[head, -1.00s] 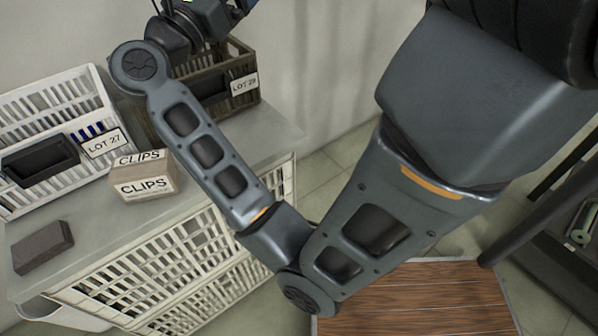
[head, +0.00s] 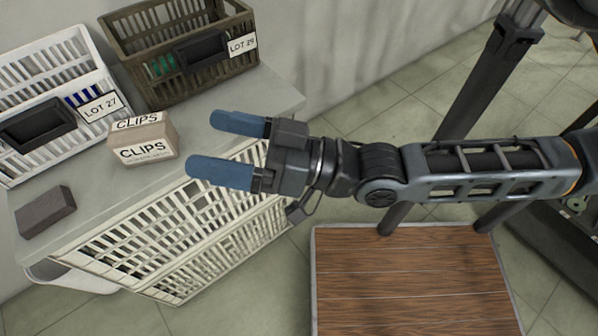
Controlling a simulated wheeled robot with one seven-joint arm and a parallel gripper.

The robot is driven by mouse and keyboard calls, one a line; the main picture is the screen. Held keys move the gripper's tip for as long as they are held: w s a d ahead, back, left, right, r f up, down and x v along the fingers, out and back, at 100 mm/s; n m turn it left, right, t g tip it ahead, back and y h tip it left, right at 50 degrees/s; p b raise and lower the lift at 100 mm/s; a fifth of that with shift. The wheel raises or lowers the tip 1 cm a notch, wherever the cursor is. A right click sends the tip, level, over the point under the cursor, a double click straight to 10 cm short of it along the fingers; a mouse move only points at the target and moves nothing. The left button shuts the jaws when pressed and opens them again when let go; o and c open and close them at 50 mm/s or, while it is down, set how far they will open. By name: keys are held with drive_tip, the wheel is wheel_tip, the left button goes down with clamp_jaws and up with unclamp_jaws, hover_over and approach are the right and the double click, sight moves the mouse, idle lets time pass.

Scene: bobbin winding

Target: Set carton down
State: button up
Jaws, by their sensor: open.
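The carton (head: 147,146) is a small tan box labelled CLIPS. It stands upright on the grey worktop (head: 215,105), in front of the two crates. My gripper (head: 214,149) has two blue fingers spread apart, pointing left toward the carton. It is open and empty, to the right of the carton, with a gap between the fingertips and the box.
A white LOT 27 crate (head: 62,58) and a brown LOT 29 crate (head: 130,32) stand behind the carton. A dark block (head: 45,211) lies at the worktop's left front. A wooden-topped platform (head: 410,285) stands on the floor at lower right.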

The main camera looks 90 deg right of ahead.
drive_tip(key=s+a+f+n+g+y, duration=0.1)
drive_tip(key=s+a+f+n+g, duration=0.3)
drive_tip(key=s+a+f, duration=0.3)
drive_tip(key=shift+s+g+y, duration=0.4)
drive_tip(key=shift+s+g, duration=0.5)
drive_tip(key=shift+s, duration=0.3)
drive_tip(key=shift+c, duration=0.2)
